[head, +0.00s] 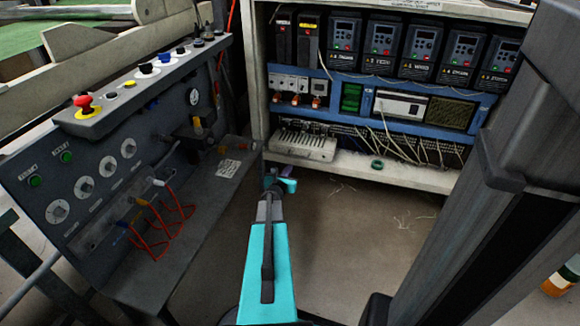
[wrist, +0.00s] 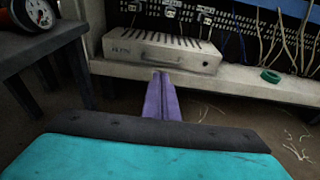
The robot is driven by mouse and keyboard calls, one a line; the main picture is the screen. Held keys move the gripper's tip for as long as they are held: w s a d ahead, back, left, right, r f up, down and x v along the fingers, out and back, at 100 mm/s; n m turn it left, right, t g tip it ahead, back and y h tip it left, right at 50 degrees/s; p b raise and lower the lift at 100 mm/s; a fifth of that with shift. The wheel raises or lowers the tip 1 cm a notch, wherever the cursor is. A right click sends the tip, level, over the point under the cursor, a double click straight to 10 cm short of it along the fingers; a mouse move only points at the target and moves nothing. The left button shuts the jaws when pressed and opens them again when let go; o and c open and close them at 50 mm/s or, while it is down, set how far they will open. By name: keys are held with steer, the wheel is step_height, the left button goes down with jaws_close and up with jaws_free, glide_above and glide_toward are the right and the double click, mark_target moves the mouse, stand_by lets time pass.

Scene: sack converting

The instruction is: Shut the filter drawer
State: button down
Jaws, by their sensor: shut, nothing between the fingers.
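A light grey slotted box, which looks like the filter drawer (head: 302,146), sits on the cabinet's bottom shelf and sticks out toward the shelf's front edge. In the wrist view the drawer front (wrist: 150,57) faces me, with vent slots on top and a small handle or label on its face. My gripper's purple fingers (wrist: 161,82) are shut with nothing between them. They point at the drawer front from just below and before it; I cannot tell if they touch. In the head view my gripper (head: 284,171) is partly hidden by my arm.
The cabinet shelf (head: 400,175) carries a green ring (head: 377,164) and loose wires right of the drawer. Drives and a blue rack (head: 350,75) are above. A dark control console (head: 110,140) with red leads stands close on the left. Floor before the cabinet is open.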

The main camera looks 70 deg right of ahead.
steer(key=shift+v, duration=1.5)
steer(key=shift+s, duration=0.15)
